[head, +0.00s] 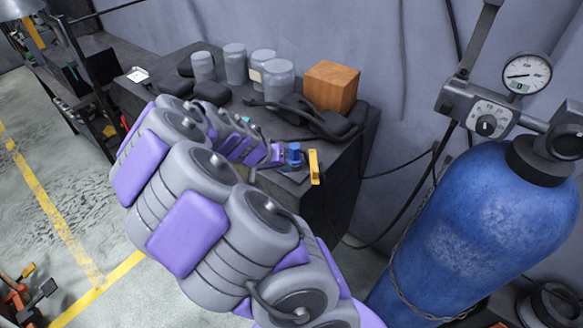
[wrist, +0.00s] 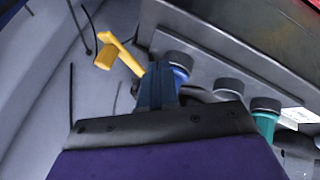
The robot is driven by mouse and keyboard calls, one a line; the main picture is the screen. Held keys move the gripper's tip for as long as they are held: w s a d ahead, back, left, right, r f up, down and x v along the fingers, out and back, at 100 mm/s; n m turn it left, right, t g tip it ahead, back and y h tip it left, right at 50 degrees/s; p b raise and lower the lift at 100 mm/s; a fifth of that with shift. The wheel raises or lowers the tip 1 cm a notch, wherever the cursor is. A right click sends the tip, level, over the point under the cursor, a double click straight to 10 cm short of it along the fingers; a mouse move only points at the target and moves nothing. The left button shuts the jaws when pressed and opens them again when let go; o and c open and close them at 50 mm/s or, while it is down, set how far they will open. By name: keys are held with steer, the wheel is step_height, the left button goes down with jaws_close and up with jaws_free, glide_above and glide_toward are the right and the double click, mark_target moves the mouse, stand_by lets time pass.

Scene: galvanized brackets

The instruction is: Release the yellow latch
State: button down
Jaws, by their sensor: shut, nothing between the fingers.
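The yellow latch (head: 315,167) stands upright at the front right edge of the dark workbench in the head view. In the wrist view the yellow latch (wrist: 119,53) is a bent bar at upper left, with a wider block at its outer end. My gripper (wrist: 159,70) is shut and empty. The fingers are hard to make out in the head view.
A blue gas cylinder (head: 470,225) with a gauge (head: 527,74) stands at right. Jars (head: 277,78) and an orange-brown box (head: 332,87) are on the workbench (head: 335,185). A teal knob (wrist: 266,112) sits near the blue one. Cables hang along the wall.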

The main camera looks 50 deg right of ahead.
steer(key=v, duration=1)
steer(key=shift+s+a, duration=0.2)
steer(key=shift+a, duration=0.05)
steer(key=shift+d, duration=0.15)
